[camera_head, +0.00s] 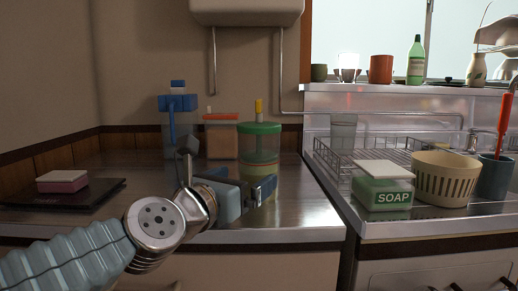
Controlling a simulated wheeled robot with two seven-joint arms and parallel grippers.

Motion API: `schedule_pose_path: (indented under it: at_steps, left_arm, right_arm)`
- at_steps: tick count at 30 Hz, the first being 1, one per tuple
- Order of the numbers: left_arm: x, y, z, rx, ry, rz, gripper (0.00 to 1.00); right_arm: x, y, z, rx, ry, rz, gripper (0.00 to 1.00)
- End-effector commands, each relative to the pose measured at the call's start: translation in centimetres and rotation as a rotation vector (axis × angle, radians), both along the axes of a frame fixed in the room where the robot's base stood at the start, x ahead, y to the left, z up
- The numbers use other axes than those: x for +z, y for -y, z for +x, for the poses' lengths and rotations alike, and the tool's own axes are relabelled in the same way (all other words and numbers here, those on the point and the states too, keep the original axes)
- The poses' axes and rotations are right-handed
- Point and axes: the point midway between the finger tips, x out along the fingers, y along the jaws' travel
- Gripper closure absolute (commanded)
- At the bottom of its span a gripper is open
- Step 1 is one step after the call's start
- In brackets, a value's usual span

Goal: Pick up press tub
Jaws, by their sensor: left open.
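The tub that best fits the press tub (260,150) stands on the steel counter, clear and greenish, with a green lid and an upright yellow handle. My left gripper (246,181) comes in from the lower left and is in front of the tub's lower part, hiding some of it. Its jaws are open with nothing visibly held. Whether the fingers touch the tub or are beside it cannot be told from this view. My right gripper is not in view.
Next to the tub stand an orange-lidded container (222,137) and a blue-topped pitcher (180,131). A pink-and-white box (62,182) rests on a dark flat plate (90,196) at left. At right are a soap box (382,188), basket (446,180) and wire rack (340,165).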

Motion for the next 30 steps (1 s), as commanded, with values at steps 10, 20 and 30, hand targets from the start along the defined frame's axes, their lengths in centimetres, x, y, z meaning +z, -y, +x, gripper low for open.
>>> schedule_pose_path:
  at_steps: [10, 20, 30]
  left_arm:
    - [0.5, 1.3, 2.3, -0.002, -0.002, 0.000, 0.00]
    - [0.8, 3.1, 5.8, -0.003, -0.001, -0.002, 0.00]
    - [0.5, 3.2, 6.3, 0.000, 0.001, 0.000, 0.05]
  right_arm:
    - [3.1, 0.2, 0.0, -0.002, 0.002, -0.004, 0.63]
    - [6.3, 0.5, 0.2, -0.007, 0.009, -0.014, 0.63]
    - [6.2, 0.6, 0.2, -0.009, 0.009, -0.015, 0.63]
